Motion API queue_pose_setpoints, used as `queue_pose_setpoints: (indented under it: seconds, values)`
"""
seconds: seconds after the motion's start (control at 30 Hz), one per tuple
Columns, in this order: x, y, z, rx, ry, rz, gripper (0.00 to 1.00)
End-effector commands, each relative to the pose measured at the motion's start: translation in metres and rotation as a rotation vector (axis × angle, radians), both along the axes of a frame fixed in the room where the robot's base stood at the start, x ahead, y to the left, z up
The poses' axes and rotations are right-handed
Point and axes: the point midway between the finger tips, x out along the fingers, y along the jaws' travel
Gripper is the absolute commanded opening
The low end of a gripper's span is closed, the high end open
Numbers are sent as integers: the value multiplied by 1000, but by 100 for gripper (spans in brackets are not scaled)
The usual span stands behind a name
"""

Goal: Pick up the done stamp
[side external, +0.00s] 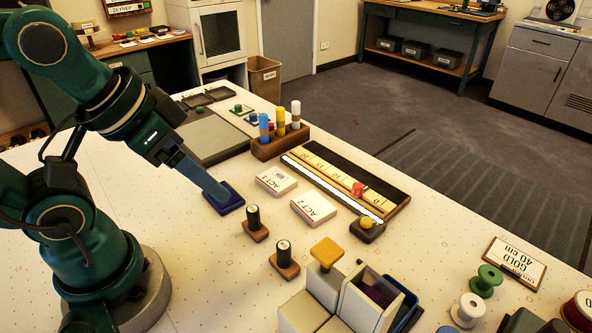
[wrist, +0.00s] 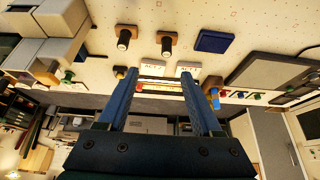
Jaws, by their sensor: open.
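Two stamps with dark upright handles, pale tops and brown wooden bases stand on the pale table, one farther back (side external: 254,222) and one nearer the front (side external: 286,257). Both also show in the wrist view, one at left (wrist: 124,40) and one right of it (wrist: 167,45). I cannot read which is the done stamp. My gripper (side external: 220,191) is open and empty, left of the stamps and apart from them. In the side view its fingertips overlap a dark blue pad (side external: 226,203); I cannot tell the height between them. Both fingers (wrist: 158,78) show in the wrist view.
White ACT 1 (side external: 276,181) and ACT 2 (side external: 313,207) blocks lie behind the stamps. A ruler board (side external: 345,178) and a wooden marker holder (side external: 268,148) stand farther back. Pale boxes (side external: 305,312) and spools (side external: 486,280) crowd the front right.

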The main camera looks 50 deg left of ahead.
Motion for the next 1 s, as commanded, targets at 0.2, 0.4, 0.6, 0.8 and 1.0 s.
queue_pose_setpoints:
  seconds: [0.2,0.4,0.6,0.8,1.0]
  values:
    - [0,0,0,-3,0,6,66]
    - [4,0,6,-77,-17,141,66]
    - [24,-6,14,-215,29,380,66]
    - [48,-22,6,-303,138,581,66]
    - [70,-47,-23,-320,282,755,66]
